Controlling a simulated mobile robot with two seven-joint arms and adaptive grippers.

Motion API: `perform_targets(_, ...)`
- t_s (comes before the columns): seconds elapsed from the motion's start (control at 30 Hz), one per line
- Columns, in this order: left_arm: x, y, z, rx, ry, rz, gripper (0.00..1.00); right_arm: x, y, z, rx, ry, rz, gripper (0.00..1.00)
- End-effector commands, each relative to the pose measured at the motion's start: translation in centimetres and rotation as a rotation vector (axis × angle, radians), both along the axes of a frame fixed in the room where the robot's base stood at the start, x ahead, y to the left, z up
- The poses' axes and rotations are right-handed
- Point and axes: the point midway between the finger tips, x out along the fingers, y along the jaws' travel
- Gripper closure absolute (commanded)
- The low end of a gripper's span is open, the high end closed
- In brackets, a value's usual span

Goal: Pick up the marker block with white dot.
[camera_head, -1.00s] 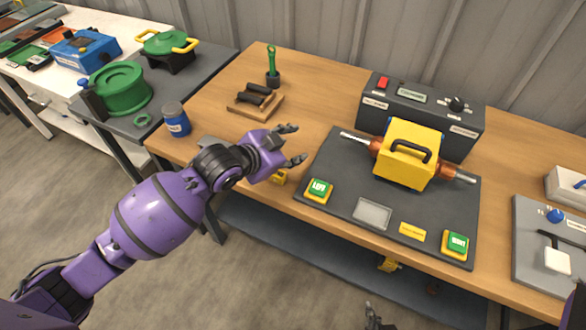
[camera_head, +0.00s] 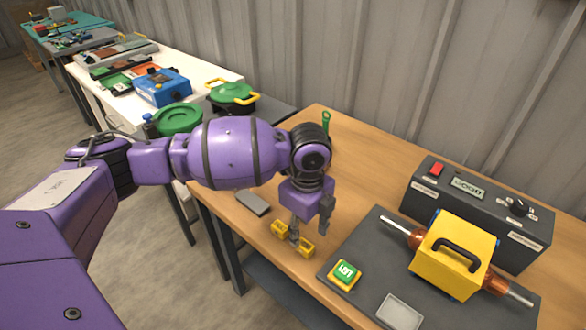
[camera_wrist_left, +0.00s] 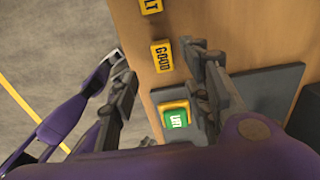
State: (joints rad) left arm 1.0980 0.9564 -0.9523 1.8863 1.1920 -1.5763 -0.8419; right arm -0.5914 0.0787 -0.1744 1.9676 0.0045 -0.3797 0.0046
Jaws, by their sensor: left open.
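Two small yellow blocks lie on the wooden table near its front edge: one farther left (camera_head: 281,229) and one nearer the dark mat (camera_head: 305,247). In the left wrist view one yellow block reads "GOOD" (camera_wrist_left: 161,56) and the other, cut by the top edge (camera_wrist_left: 149,6), ends in "LT". I cannot make out a white dot on either. My left gripper (camera_head: 309,228) points down above the blocks, open, with one finger partly covering them. In the left wrist view its fingers (camera_wrist_left: 165,75) spread either side of the GOOD block, with nothing held. My right gripper is out of view.
The dark mat (camera_head: 350,300) holds a green LEFT button (camera_head: 345,272), a pale tray (camera_head: 400,312) and a yellow machine (camera_head: 457,254). A grey control box (camera_head: 470,205) stands behind. A flat grey piece (camera_head: 252,203) lies left of the blocks.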

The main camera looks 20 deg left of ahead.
Motion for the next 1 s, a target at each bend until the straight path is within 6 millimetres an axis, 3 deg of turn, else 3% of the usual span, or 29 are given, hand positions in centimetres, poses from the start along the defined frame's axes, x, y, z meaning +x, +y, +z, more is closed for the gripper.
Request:
perform_targets(0.4,0.3,0.0,-5.1,-0.003,-0.001,0.002,0.56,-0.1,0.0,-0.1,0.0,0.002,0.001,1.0)
perform_targets(0.67,0.3,0.0,-5.7,-0.002,-0.005,0.001,0.56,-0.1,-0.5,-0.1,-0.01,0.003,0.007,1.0)
perform_targets(1.0,0.3,0.0,-5.6,-0.002,-0.005,0.001,1.0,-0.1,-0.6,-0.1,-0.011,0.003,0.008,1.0)
